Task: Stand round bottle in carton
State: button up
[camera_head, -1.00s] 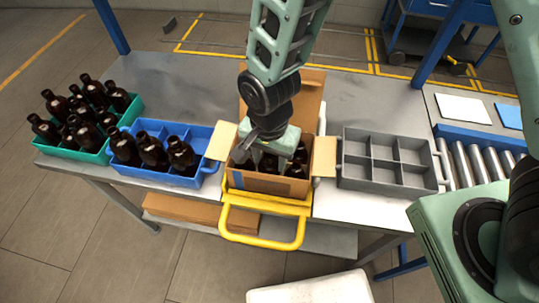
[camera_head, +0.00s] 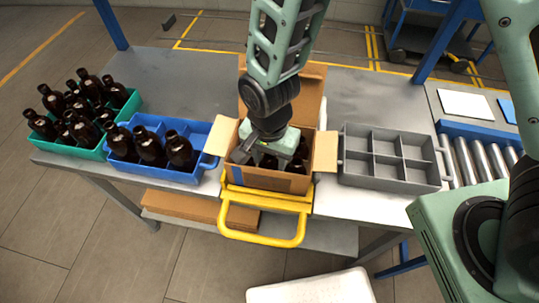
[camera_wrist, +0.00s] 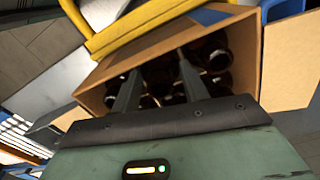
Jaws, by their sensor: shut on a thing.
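The open carton (camera_head: 268,182) stands on the table within a yellow frame, its flaps folded out. Several dark amber bottles (camera_head: 299,160) are inside it; their round tops also show in the wrist view (camera_wrist: 212,52). My gripper (camera_head: 262,160) points down into the carton. In the wrist view its two fingers (camera_wrist: 160,78) reach in among the bottles. The gripper is shut on a bottle, but the fingers and carton walls hide most of it, and I cannot tell whether its base touches the carton floor.
A blue crate (camera_head: 206,158) with several amber bottles and a fuller green crate (camera_head: 95,153) stand to the left. An empty grey divided crate (camera_head: 390,182) stands close on the right, beside a roller conveyor (camera_head: 480,158). A yellow handle (camera_head: 262,240) juts out in front.

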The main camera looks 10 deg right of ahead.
jog(key=shift+f, duration=0.3)
jog(key=o, duration=1.4)
jog(key=shift+c, duration=0.2)
jog(key=shift+r, duration=0.1)
notch_tip(320, 180, up, 18)
jog(key=b, duration=0.1)
jog(key=shift+f, duration=0.25)
jog(key=shift+s, duration=0.1)
